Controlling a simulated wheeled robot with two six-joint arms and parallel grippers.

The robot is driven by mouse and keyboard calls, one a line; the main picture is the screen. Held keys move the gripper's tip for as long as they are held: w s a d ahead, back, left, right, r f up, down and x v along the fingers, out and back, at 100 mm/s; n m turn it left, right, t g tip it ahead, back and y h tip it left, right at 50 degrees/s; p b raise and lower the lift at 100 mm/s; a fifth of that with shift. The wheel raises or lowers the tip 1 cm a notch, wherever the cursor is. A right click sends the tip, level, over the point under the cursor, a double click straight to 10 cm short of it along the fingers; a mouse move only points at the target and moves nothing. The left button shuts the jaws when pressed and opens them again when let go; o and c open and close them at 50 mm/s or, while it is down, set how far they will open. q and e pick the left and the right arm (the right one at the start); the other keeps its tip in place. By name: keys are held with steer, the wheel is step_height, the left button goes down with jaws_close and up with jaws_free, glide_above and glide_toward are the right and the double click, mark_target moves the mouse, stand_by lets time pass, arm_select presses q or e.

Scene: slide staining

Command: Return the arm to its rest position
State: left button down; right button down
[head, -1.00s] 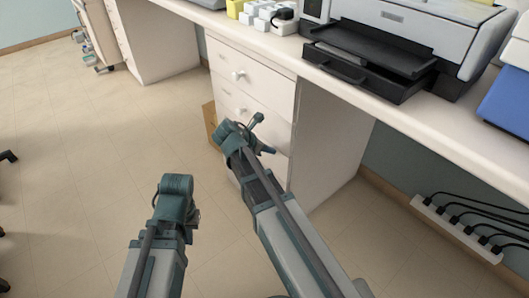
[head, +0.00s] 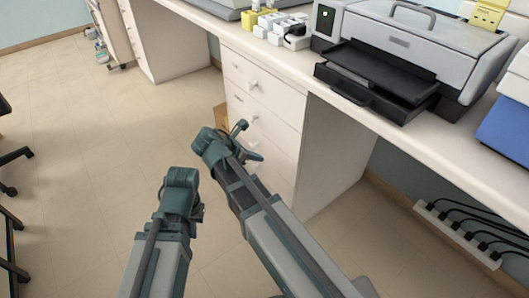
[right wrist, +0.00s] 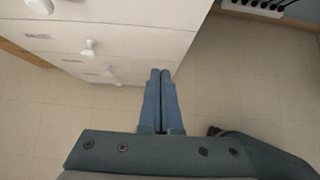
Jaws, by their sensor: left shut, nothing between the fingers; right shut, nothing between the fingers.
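My right arm reaches up from the bottom middle of the head view, and its gripper (head: 249,147) is in front of the white drawer cabinet. In the right wrist view the two blue fingers of my right gripper (right wrist: 160,75) lie side by side, shut and empty, over the floor beside the drawers. My left gripper (head: 199,210) is at the left, low over the floor, mostly hidden behind its own wrist. It is shut and holds nothing that I can see.
A white drawer cabinet (head: 262,90) with round knobs stands close to my right gripper. The bench top (head: 440,140) above carries a printer (head: 420,45). A power strip (head: 457,234) lies by the wall at right. The tiled floor (head: 100,150) at left is open.

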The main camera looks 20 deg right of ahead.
steer(key=shift+s+a+r, duration=0.2)
steer(key=shift+a+r, duration=0.25)
steer(key=shift+a, duration=0.05)
steer(key=s+f+m+g+y, duration=0.1)
steer(key=s+f+m+y, duration=0.3)
steer(key=m, duration=0.7)
steer(key=s+f+m+g+y, duration=0.15)
steer(key=s+m+y, duration=0.35)
steer(key=m, duration=0.6)
steer(key=s+a+n+h, duration=0.2)
steer(key=s+a+n, duration=0.2)
steer(key=s+a, duration=0.5)
step_height(320, 180, up, 32)
steer(key=w+a+p, duration=0.2)
steer(key=p, duration=3)
steer(key=shift+a+f+g+p, duration=0.15)
steer(key=shift+g+p, duration=0.2)
steer(key=shift+p, duration=0.05)
